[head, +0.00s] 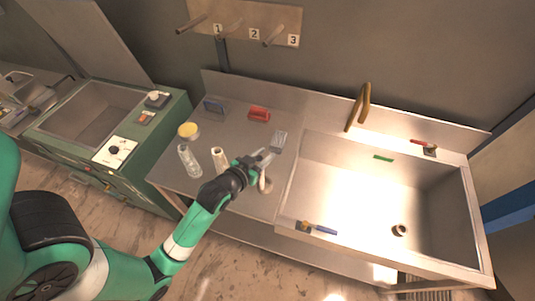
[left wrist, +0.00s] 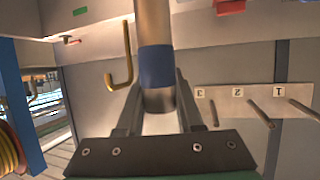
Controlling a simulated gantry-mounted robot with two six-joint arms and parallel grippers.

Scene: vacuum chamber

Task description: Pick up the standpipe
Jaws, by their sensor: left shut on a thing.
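My left gripper (head: 264,160) is over the right part of the steel counter, left of the sink. It is shut on the standpipe (left wrist: 154,25), a tan-grey tube with a blue band and a pale metal end. In the left wrist view, which is upside down, the tube runs between the two fingers (left wrist: 158,85). In the head view only a short pale part of the standpipe (head: 265,184) shows beside the gripper. Whether it touches the counter cannot be told. My right gripper is not in view.
The sink (head: 345,185) has a drain (head: 399,230) and a bent brass tap (head: 360,105).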

